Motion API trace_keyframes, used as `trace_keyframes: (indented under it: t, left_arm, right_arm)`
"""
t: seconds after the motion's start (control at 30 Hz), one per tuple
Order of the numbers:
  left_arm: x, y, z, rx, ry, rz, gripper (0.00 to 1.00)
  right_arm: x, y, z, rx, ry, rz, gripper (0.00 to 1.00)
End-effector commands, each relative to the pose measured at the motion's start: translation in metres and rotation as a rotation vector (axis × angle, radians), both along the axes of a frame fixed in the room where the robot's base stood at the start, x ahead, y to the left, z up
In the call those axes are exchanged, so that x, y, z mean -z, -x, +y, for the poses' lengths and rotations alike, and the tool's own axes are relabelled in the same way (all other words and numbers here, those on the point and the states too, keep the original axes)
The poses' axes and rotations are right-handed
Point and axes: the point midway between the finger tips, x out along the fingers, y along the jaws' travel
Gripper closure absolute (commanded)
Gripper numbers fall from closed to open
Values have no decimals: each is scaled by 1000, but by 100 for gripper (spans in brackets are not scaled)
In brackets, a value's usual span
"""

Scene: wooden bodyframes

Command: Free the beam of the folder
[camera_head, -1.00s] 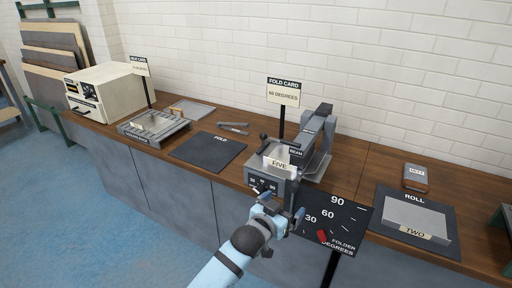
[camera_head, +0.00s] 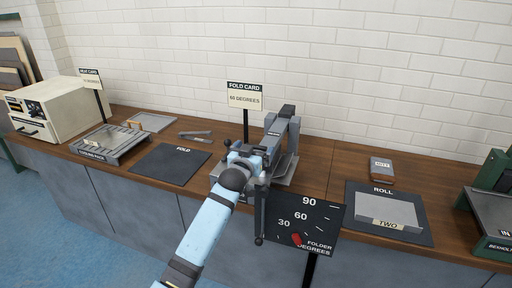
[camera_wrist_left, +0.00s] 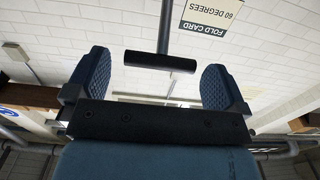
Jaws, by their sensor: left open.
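The folder (camera_head: 291,135) is a grey machine on the wooden bench, with an upright arm at its back. My left gripper (camera_head: 245,154) is in front of it and hides most of its front, including the beam label. In the left wrist view my left gripper (camera_wrist_left: 156,80) is open, its blue padded fingers spread. A black crossbar handle (camera_wrist_left: 160,61) on a grey rod shows between the fingers, with gaps on both sides. Whether it lies at fingertip depth I cannot tell. My right gripper is not in view.
A black degree board (camera_head: 305,222) with a red pointer (camera_head: 297,240) hangs at the bench front. A fold card (camera_head: 245,96) reads 60 degrees. A black FOLD mat (camera_head: 168,166) lies left; a ROLL mat (camera_head: 423,233) with a grey sheet piece lies right.

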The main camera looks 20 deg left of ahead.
Motion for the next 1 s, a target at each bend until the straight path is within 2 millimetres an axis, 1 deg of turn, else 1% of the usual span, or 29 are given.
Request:
trace_keyframes:
  t: [0.03,0.1,0.2,0.5,0.53,0.57,0.6,0.67,0.7,0.77,0.8,0.83,1.0]
  left_arm:
    - [0,-7,0,0,0,0,0]
    - [0,-14,-1,0,0,0,0]
    - [0,-20,-1,0,0,-1,0]
    - [1,-22,-1,0,1,0,0]
    - [1,-22,-1,0,1,0,2]
    - [1,-22,-1,0,1,0,9]
    - [1,-22,-1,0,1,0,18]
    - [1,-22,-1,0,1,0,32]
    - [1,-22,-1,0,0,0,41]
    - [0,-22,-1,0,1,0,55]
    - [1,-22,-1,0,1,0,64]
    - [0,-22,-1,0,1,0,68]
    - [-5,-24,-1,0,0,7,69]
  right_arm:
    - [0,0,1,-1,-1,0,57]
    - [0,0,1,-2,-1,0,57]
    - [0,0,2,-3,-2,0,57]
    - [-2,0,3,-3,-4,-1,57]
    - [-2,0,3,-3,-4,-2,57]
    - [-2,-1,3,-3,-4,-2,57]
    - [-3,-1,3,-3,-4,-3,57]
    - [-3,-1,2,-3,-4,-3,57]
    - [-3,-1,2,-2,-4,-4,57]
    - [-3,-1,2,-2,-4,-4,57]
    - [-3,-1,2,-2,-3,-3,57]
    - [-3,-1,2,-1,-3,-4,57]
    - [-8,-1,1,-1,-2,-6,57]
